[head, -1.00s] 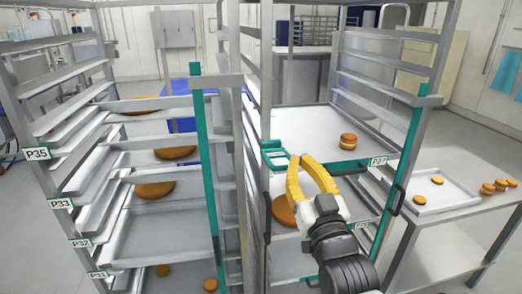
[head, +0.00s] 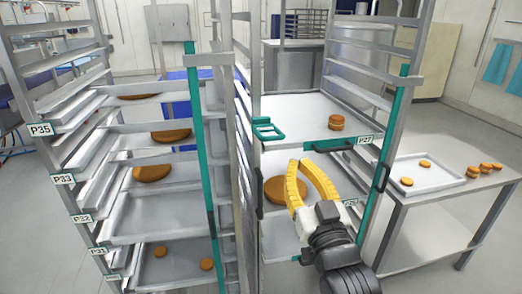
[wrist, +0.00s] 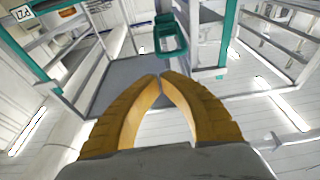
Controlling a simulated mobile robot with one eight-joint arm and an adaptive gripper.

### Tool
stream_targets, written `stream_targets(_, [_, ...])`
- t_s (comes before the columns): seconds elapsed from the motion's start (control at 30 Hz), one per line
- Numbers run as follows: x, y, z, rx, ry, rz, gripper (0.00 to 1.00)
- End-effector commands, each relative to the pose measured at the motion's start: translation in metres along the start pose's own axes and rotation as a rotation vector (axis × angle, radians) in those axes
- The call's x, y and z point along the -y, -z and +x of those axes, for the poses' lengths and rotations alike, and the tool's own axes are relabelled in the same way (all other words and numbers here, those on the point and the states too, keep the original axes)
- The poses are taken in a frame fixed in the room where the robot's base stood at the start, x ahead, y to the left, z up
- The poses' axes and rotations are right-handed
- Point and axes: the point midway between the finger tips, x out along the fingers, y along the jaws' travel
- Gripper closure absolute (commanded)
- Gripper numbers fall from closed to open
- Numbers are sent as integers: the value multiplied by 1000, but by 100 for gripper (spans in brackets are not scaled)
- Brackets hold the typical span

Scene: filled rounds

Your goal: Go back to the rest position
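My gripper (head: 301,163) has curved yellow fingers and is in front of the right rack, seen from the head. Its fingertips nearly meet, with nothing between them; the wrist view also shows the closed, empty tips (wrist: 160,77). A teal handle-like frame (head: 268,130) is at the left front edge of the right rack's upper tray (head: 300,108). It shows beyond the fingertips in the wrist view (wrist: 170,38), apart from them. A small stack of orange-brown rounds (head: 336,122) stands on that upper tray. A larger round (head: 287,189) is partly hidden behind my gripper on the tray below.
A left rack (head: 203,150) holds trays with several brown rounds (head: 151,173) and label P35 (head: 40,129). At the right, a metal table (head: 450,190) carries a tray (head: 428,178) and more small rounds (head: 478,172). Floor (head: 30,240) is open at the left.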

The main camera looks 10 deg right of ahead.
Motion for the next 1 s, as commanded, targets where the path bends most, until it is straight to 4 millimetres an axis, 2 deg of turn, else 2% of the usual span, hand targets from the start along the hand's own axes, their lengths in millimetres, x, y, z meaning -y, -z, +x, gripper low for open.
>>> stream_targets(0.07, [0, -3, 0, 10, 0, 0, 100])
stream_targets(0.13, [0, -16, 0, 59, -1, 0, 100])
stream_targets(0.17, [0, -25, 0, 97, -2, 0, 100])
stream_targets(0.27, [-1, -72, -8, 296, -6, 0, 100])
stream_targets(0.3, [-1, -93, -16, 397, -7, 1, 100])
stream_targets(0.37, [-1, -123, -34, 556, -8, 1, 100])
stream_targets(0.4, [-1, -140, -50, 660, -8, 1, 100])
stream_targets(0.5, [0, -171, -96, 897, -6, 0, 100])
stream_targets(0.6, [1, -184, -138, 1077, -3, 0, 100])
stream_targets(0.7, [1, -188, -166, 1185, -1, 0, 100])
stream_targets(0.8, [2, -188, -176, 1227, 0, 0, 100])
stream_targets(1.0, [2, -187, -177, 1230, 0, 0, 100])
